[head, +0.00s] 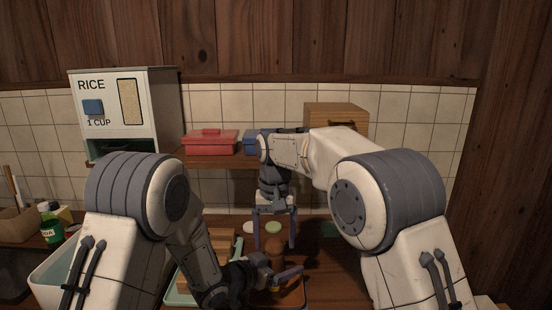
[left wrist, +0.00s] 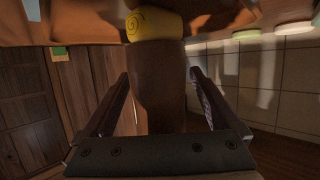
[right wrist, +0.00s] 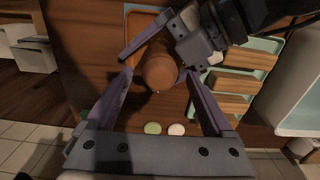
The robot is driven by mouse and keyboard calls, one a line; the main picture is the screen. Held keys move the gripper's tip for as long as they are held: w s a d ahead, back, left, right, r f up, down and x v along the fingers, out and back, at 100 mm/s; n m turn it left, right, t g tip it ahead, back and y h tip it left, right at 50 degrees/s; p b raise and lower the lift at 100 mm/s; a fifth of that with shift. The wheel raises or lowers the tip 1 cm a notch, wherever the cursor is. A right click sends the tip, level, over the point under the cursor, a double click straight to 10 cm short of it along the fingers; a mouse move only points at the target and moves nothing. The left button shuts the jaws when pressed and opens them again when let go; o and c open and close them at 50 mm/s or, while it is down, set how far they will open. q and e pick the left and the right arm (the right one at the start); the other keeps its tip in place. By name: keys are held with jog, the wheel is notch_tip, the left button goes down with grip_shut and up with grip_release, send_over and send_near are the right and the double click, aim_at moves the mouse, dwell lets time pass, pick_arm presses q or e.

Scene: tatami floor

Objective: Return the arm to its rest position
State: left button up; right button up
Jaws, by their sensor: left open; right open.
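A brown rounded upright thing (head: 275,247) stands over the tray on the counter. It also shows in the right wrist view (right wrist: 158,70) and fills the middle of the left wrist view (left wrist: 160,100). My left gripper (head: 275,280) is low at the counter, open, with its fingers on either side of the brown thing. I cannot tell whether they touch it. My right gripper (head: 275,228) is open and points down from above, its fingertips spread on both sides of the brown thing's top.
A rice dispenser (head: 125,110) stands at the left. A red box (head: 210,143) and a wooden box (head: 336,118) are on the shelf. A green-rimmed tray (right wrist: 270,45) holds wooden blocks. Two small discs (right wrist: 153,128) lie nearby.

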notch_tip(320, 180, up, 11)
dwell(0.4)
